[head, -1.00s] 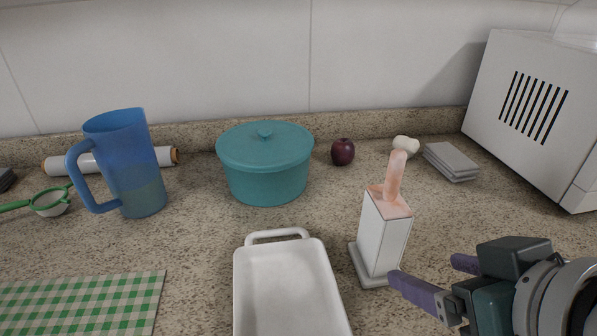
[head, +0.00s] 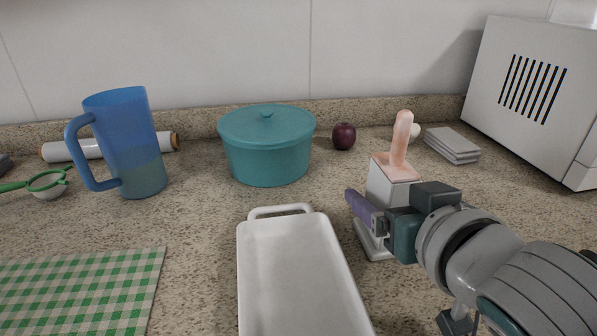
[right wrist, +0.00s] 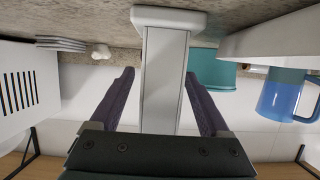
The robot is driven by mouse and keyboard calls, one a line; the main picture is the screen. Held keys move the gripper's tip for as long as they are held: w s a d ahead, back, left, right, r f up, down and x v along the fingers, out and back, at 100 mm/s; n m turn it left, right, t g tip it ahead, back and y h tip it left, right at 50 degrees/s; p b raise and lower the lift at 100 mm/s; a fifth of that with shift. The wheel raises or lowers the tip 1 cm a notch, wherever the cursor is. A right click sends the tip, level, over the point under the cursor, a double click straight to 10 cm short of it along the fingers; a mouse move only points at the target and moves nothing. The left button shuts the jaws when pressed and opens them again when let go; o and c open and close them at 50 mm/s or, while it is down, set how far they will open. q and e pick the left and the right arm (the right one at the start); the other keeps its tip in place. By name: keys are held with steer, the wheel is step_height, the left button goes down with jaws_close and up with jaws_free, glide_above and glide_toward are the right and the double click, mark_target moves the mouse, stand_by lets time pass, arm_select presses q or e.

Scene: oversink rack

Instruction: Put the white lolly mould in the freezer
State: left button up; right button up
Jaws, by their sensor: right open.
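The white lolly mould (head: 379,187) stands upright on the counter, with a pinkish filling at its top and a pink stick rising from it. My right gripper (head: 372,208) is open at the mould, and its forearm hides the mould's lower right part. In the right wrist view, which is upside down, the mould (right wrist: 164,80) stands between the two purple fingers, with a gap showing on each side. My left gripper is not in view. No freezer shows.
A white baking dish (head: 292,216) lies just left of the mould. A teal lidded pot (head: 267,150), a plum-coloured fruit (head: 343,136) and grey stacked pads (head: 452,146) stand behind. A blue jug (head: 130,145) is at left, a white vented appliance (head: 530,95) at right.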

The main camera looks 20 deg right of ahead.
steer(key=shift+x, duration=1.1)
jaws_close()
